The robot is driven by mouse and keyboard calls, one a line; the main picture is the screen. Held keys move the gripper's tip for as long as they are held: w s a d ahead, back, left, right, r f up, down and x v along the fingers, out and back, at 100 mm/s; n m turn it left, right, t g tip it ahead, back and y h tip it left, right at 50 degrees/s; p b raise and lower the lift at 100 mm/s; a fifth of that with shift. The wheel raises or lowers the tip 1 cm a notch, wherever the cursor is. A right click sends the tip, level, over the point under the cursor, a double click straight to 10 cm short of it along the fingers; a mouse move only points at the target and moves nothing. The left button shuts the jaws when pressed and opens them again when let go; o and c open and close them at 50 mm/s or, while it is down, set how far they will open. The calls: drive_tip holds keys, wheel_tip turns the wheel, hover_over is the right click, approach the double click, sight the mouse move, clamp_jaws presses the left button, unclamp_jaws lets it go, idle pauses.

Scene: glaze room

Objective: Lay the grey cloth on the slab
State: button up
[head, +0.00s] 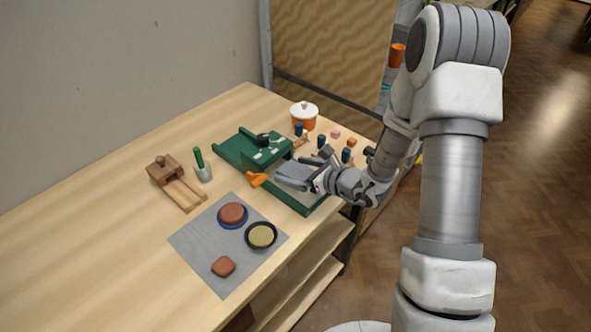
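My gripper (292,177) is low over the right part of a green bench device (232,148) on the table. Its fingers are small here and I cannot tell whether they are open or shut, or whether they hold anything. A grey surface (304,197) shows inside the green frame, partly hidden under my gripper. I cannot tell whether this is the grey cloth, the slab or the device's bed. A flat grey sheet (196,240) lies on the table at the front, with several items on it.
On the grey sheet are a blue dish (233,215) with a brown disc, a black dish (261,236), and a brown block (223,266). An orange pot (303,114) and small dark-topped items stand behind. A wooden tool (173,180) and a cup (202,170) stand left. The table's left is clear.

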drive_tip(key=shift+s+d, duration=0.1)
drive_tip(key=v, duration=1.7)
drive_tip(key=s+a+r+n+g+h, duration=0.1)
drive_tip(key=s+a+r+n+g, duration=0.75)
drive_tip(key=s+n, duration=0.55)
drive_tip(key=s+d+r+n+t+h, duration=0.2)
drive_tip(key=d+r+n+t+h, duration=0.2)
drive_tip(key=n, duration=0.9)
drive_tip(key=shift+d+r+t+h, duration=0.35)
drive_tip(key=shift+d+r+h, duration=1.55)
drive_tip(key=shift+r+h, duration=0.35)
